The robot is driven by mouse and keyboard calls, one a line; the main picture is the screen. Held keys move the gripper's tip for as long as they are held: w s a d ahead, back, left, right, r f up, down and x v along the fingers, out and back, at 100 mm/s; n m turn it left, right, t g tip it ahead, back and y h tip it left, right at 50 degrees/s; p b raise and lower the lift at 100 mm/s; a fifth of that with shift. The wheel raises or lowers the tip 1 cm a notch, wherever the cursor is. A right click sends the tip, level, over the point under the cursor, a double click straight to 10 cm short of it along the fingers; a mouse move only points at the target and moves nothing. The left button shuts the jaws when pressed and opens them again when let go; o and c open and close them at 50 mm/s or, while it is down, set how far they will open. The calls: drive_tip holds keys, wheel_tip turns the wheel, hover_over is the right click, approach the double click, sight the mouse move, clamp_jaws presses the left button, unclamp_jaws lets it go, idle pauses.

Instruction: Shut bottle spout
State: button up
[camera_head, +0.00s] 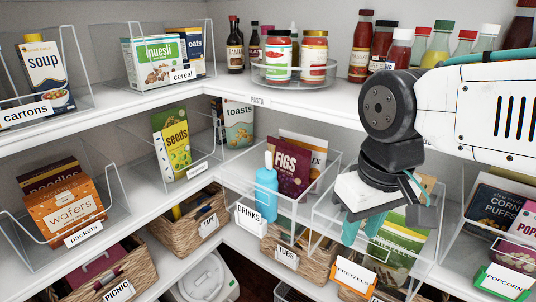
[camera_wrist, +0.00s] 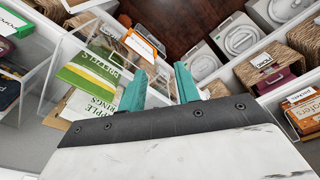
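The blue bottle (camera_head: 267,187) stands upright on the middle shelf in the head view, in the clear bin labelled "drinks" (camera_head: 250,220). I cannot make out the bottle in the wrist view.
Red "figs" packet (camera_head: 288,170) stands just right of the bottle in the head view. Clear bin walls surround the packets. Wicker baskets (camera_head: 310,255) sit below.

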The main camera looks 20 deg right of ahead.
drive_tip(key=w+a+n+g, duration=0.1)
drive_tip(key=w+n+g, duration=0.1)
drive_tip(key=w, duration=1.1)
wheel_tip(320, 180, up, 3)
drive_tip(key=n+t, duration=0.2)
drive_tip(key=n, duration=0.3)
hover_over(268, 152)
drive_tip(key=shift+a+f+h, duration=0.1)
drive_tip(key=shift+a+h, duration=0.1)
drive_tip(key=shift+h, duration=0.2)
drive_tip(key=shift+s+f, duration=0.1)
drive_tip(key=shift+f, duration=0.1)
drive_tip(key=f, duration=0.7)
drive_tip(key=shift+w+d+f, duration=0.2)
drive_tip(key=shift+d, duration=0.1)
clamp_jaws()
